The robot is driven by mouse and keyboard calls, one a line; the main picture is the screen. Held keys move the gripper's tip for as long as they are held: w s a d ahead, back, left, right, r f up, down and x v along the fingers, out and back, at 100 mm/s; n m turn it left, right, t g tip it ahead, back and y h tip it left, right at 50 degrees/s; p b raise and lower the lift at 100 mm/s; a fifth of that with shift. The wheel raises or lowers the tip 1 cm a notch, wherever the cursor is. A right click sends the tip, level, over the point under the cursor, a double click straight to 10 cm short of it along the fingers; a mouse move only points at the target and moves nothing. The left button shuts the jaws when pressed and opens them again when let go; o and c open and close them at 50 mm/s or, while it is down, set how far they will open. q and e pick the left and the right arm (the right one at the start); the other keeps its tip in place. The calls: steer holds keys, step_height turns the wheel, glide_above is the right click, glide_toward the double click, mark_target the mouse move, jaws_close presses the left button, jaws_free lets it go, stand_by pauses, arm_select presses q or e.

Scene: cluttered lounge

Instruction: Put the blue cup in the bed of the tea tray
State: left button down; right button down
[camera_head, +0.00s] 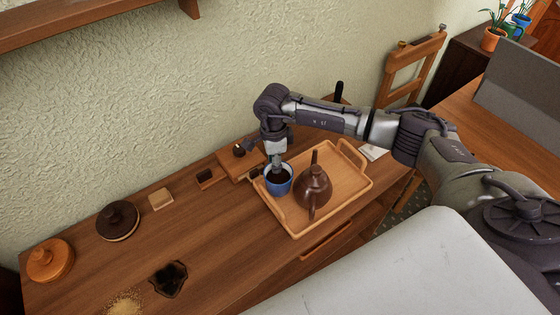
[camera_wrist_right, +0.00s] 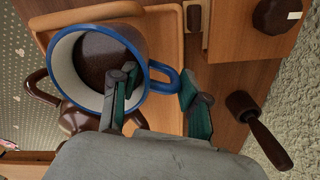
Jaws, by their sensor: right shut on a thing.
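The blue cup (camera_head: 278,184) has dark contents and a white inside. My right gripper (camera_head: 277,167) is shut on its wall. In the wrist view the cup (camera_wrist_right: 66,67) shows with one finger inside the rim and the other outside, by the blue handle (camera_wrist_right: 162,76). The cup is upright or nearly so, over the left end of the wooden tea tray (camera_head: 330,216). I cannot tell whether its base touches the tray bed. A brown teapot (camera_head: 314,186) stands on the tray, close to the right of the cup. My left gripper is not in view.
The tray's right end looks clear.

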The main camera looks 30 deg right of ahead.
step_height(320, 180, down, 3)
steer(key=shift+f+p, duration=0.2)
steer(key=shift+p, duration=0.25)
steer(key=shift+f, duration=0.25)
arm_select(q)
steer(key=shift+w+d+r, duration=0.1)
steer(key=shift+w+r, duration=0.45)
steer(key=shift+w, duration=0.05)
arm_select(e)
steer(key=shift+f, duration=0.2)
steer(key=c, duration=0.6)
jaws_free()
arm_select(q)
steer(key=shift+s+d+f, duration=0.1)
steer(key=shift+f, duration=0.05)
arm_select(e)
steer(key=shift+r, duration=0.15)
